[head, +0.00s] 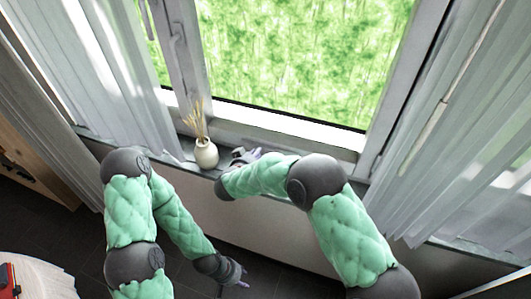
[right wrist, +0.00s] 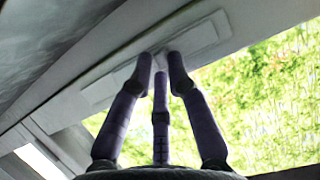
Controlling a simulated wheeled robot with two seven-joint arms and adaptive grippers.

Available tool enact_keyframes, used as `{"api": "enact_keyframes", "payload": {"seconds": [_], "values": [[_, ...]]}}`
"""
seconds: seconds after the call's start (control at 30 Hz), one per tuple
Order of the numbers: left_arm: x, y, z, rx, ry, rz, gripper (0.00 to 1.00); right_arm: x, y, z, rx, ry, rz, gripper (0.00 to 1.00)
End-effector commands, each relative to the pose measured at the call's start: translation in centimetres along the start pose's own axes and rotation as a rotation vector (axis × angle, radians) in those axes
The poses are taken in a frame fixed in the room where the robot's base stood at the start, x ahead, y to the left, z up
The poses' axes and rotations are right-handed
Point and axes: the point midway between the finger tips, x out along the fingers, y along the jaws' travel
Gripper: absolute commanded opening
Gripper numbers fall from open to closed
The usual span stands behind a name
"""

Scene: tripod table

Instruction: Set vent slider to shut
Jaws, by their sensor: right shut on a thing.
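The vent (right wrist: 205,38) is a pale, long panel on the window frame in the right wrist view. The slider's small pale knob (right wrist: 160,60) sits partway along it, mostly hidden between my fingers. My right gripper (right wrist: 160,62) is shut on the knob, its purple fingertips close together against the panel. In the head view my right gripper (head: 248,156) is at the sill under the window, and the arm hides the vent there. My left gripper (head: 236,277) hangs low over the dark floor, away from the window; its opening is too small to judge.
A white vase (head: 206,154) with dry reeds stands on the sill (head: 175,141) just left of my right gripper. Pale curtains (head: 90,70) hang at both sides of the window. A round white table (head: 45,280) is at the lower left.

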Motion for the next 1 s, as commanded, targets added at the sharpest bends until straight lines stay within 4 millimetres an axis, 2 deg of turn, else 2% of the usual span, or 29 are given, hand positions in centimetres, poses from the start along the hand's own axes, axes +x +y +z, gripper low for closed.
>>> {"api": "enact_keyframes", "payload": {"seconds": [0.03,0.2,0.57,0.6,0.63,0.67,1.0], "values": [[-0.6,0.2,0.0,0.000,0.000,0.000,0.40,-0.1,-0.7,-0.3,0.005,0.000,0.000,0.00],[-1.1,0.4,0.1,0.000,0.000,0.000,0.40,-0.1,-2.2,-0.3,0.008,0.002,-0.001,0.00],[-1.1,0.4,0.1,0.000,-0.001,0.000,0.40,-0.1,-2.8,-0.2,0.007,0.003,-0.010,0.00],[-1.1,0.4,0.1,0.000,-0.001,0.000,0.40,-0.1,-2.8,-0.2,0.006,0.003,-0.011,0.24],[-1.1,0.4,0.1,0.000,-0.001,0.000,0.40,-0.1,-2.8,-0.2,0.006,0.004,-0.011,0.32],[-1.1,0.4,0.1,0.000,-0.001,0.000,0.40,-0.1,-2.8,-0.2,0.006,0.004,-0.011,0.35],[-1.1,0.4,0.1,0.000,0.000,0.000,0.40,-0.1,-2.6,0.0,0.003,0.001,-0.005,0.35]]}}
